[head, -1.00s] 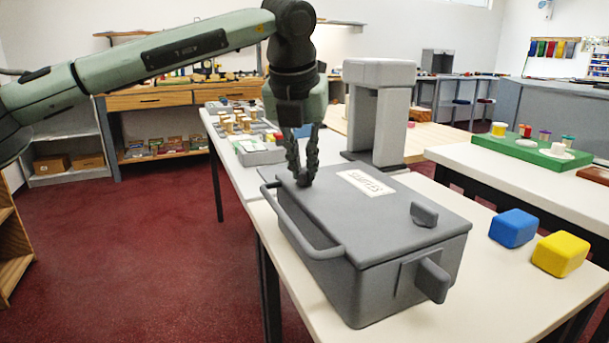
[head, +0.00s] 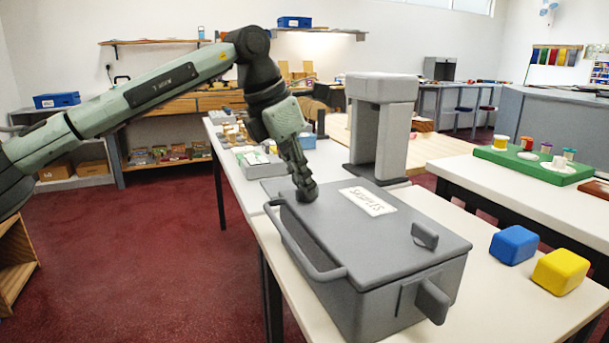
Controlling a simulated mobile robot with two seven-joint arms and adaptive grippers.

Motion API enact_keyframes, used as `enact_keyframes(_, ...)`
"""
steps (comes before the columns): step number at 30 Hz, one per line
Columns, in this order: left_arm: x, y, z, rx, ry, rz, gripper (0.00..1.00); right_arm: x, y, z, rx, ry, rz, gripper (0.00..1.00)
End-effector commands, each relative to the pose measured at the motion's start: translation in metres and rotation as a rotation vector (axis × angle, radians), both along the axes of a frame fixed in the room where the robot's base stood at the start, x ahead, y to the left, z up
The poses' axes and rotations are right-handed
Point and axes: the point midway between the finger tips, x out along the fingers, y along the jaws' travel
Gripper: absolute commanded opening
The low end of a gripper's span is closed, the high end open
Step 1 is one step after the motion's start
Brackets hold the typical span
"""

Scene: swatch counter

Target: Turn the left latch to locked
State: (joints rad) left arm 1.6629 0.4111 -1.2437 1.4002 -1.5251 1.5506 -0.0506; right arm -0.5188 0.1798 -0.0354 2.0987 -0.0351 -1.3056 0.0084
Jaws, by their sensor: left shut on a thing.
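A grey box with a flat lid (head: 340,231) stands on the near table, with a white label on the lid. My left gripper (head: 306,188) is over the lid's far left part, fingers pointing down and tilted. It is shut on the left latch, which the fingers almost wholly hide, so I cannot tell how far it is turned. A second grey latch knob (head: 425,236) stands free near the lid's right edge. My right gripper is not in view.
A bar handle (head: 305,256) runs along the box's left side, and a grey block (head: 432,301) juts from its front. A blue block (head: 513,245) and a yellow block (head: 560,272) lie to the right. A grey stand (head: 395,130) rises behind the box.

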Motion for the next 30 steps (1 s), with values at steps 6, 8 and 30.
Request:
enact_keyframes(6,0.001,0.0,0.002,-0.002,-0.003,-0.076,0.0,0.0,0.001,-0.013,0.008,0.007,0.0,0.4)
enact_keyframes(8,0.001,0.0,0.002,-0.002,-0.003,-0.088,0.0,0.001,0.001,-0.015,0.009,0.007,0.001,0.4)
enact_keyframes(30,0.001,0.0,0.001,0.0,-0.002,-0.108,0.31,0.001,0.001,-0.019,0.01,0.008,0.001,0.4)
